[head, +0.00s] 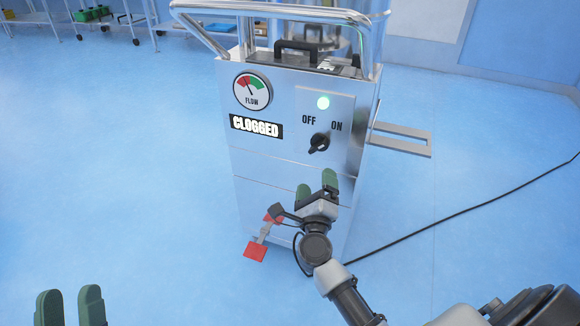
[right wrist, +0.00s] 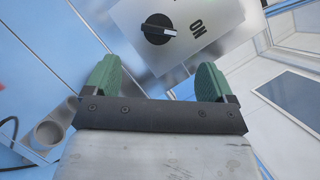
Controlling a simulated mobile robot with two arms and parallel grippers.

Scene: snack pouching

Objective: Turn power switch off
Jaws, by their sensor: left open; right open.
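The power switch is a black rotary knob (head: 319,143) on the front panel of a silver machine (head: 285,200), between the words OFF and ON. In the right wrist view the knob (right wrist: 158,29) has its white mark pointing toward ON. My right gripper (head: 316,187), with green fingers, is open and empty just below the knob in the head view. In the right wrist view the knob lies beyond and between the open fingertips (right wrist: 157,78), apart from them. My left gripper (head: 71,306) is open and empty at the bottom left, far from the machine.
The panel has a FLOW gauge (head: 252,92) and a CLOGGED sign (head: 256,126). A red pedal (head: 255,251) sticks out low at the front. A metal bracket (head: 405,140) juts from the right side. A black cable (head: 455,214) crosses the floor. The floor at left is clear.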

